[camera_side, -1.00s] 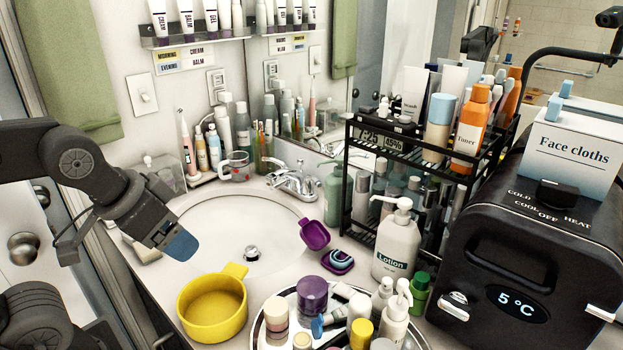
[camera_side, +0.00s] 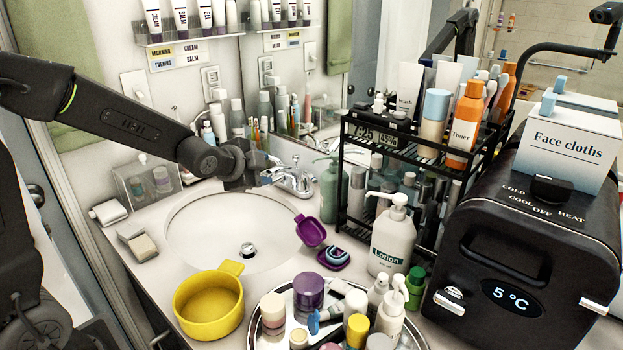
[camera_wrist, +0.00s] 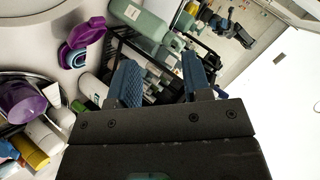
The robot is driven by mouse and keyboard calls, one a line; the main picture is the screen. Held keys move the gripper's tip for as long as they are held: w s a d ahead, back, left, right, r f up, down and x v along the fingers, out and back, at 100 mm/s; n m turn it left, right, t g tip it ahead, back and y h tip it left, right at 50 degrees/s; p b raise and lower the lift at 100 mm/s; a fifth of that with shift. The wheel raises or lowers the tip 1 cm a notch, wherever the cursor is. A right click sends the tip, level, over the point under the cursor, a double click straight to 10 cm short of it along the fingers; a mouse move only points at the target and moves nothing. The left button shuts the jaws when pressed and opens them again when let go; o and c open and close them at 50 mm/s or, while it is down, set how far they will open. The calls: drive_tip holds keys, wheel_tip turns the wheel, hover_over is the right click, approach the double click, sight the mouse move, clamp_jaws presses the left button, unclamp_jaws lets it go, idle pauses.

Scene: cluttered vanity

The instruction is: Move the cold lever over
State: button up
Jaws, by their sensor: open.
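The chrome tap (camera_side: 292,181) stands at the back edge of the white sink basin (camera_side: 190,235). Its right part shows in the side view; my gripper hides much of its left part. I cannot tell which handle is the cold lever. My gripper (camera_side: 264,161) is at the tap's left end, in front of the mirror; whether it touches the tap is unclear. In the wrist view my gripper (camera_wrist: 162,78) has its two blue fingers apart with nothing between them. The tap is not recognisable in that view.
A black rack (camera_side: 352,170) with bottles stands right of the tap, beside a green pump bottle (camera_side: 330,190). A black box with COLD and HEAT markings (camera_side: 520,250) stands far right.

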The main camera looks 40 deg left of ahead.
drive_tip(key=w+a+f+m+t, duration=0.2)
drive_tip(key=w+a+f+m, duration=0.1)
drive_tip(key=w+f+m, duration=0.15)
drive_tip(key=m+t+h, duration=0.2)
drive_tip(key=m, duration=0.2)
approach(309, 179)
drive_tip(key=x, duration=1.1)
clamp_jaws()
